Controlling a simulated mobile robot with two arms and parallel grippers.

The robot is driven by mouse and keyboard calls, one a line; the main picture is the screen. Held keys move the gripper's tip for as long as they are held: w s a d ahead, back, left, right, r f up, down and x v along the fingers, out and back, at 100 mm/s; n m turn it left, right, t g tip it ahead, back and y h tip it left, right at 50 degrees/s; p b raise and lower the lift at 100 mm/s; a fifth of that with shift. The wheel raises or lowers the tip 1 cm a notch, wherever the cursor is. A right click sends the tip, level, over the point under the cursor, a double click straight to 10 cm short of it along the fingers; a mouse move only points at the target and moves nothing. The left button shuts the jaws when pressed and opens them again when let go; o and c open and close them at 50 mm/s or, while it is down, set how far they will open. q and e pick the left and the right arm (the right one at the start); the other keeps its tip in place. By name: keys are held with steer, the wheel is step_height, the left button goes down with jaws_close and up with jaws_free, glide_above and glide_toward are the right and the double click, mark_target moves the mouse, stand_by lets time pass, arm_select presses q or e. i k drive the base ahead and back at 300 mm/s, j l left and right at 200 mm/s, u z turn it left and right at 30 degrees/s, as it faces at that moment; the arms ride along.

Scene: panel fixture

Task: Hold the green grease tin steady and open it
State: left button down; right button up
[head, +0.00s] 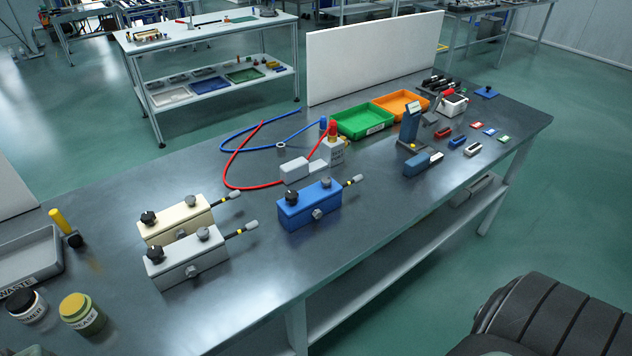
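The green grease tin (83,314) stands upright on the workbench near the left front edge in the head view. It has a yellowish round lid on top and a pale label with dark lettering around a green body. The lid sits on the tin. Neither of my grippers shows in this view, and nothing touches the tin.
A dark-lidded primer tin (26,305) stands just left of the grease tin. Behind it is a grey waste tray (50,252) and a yellow-handled tool (66,228). A grey box (186,259), a cream box (175,219) and a blue box (309,205) stand to the right. The bench (215,318) between is clear.

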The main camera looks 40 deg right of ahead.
mark_target(78, 310)
steer(key=i+z, duration=0.15)
steer(key=z, duration=0.25)
steer(key=i+z, duration=0.15)
steer(key=z, duration=0.25)
steer(key=i+z, duration=0.15)
steer(key=z, duration=0.25)
steer(key=i+j+z, duration=0.15)
steer(key=z, duration=0.25)
steer(key=i+j, duration=0.1)
